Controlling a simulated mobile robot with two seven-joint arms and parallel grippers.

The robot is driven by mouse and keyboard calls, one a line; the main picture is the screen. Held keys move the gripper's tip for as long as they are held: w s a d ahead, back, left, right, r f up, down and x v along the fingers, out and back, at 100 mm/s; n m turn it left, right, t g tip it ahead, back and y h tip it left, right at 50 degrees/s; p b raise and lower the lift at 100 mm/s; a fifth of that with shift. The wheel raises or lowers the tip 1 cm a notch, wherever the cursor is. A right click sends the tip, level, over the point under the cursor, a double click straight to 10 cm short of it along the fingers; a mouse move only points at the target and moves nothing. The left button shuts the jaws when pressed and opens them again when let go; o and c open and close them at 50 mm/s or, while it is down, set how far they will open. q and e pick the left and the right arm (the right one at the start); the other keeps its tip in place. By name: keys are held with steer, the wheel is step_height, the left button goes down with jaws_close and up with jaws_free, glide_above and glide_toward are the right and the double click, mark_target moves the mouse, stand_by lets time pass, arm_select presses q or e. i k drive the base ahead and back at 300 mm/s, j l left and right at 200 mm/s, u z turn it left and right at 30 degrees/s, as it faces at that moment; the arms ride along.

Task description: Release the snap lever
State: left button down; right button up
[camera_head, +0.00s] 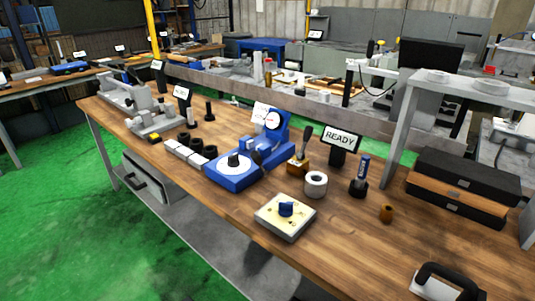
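A dark upright handle (305,138) rises from a small brown block (297,166) to the right of the gauge. Neither of my grippers is in view.
A READY sign (342,138), a white ring (316,184), a blue-topped tool on a stand (361,176) and a cream plate with a blue knob (285,217) stand to the right. Stacked cases (462,187) lie beyond.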

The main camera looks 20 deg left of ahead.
mark_target(255, 155)
steer(key=i+j+z, duration=0.1)
steer(key=j+z, duration=1.05)
steer(key=j, duration=0.8)
steer(key=k, duration=0.05)
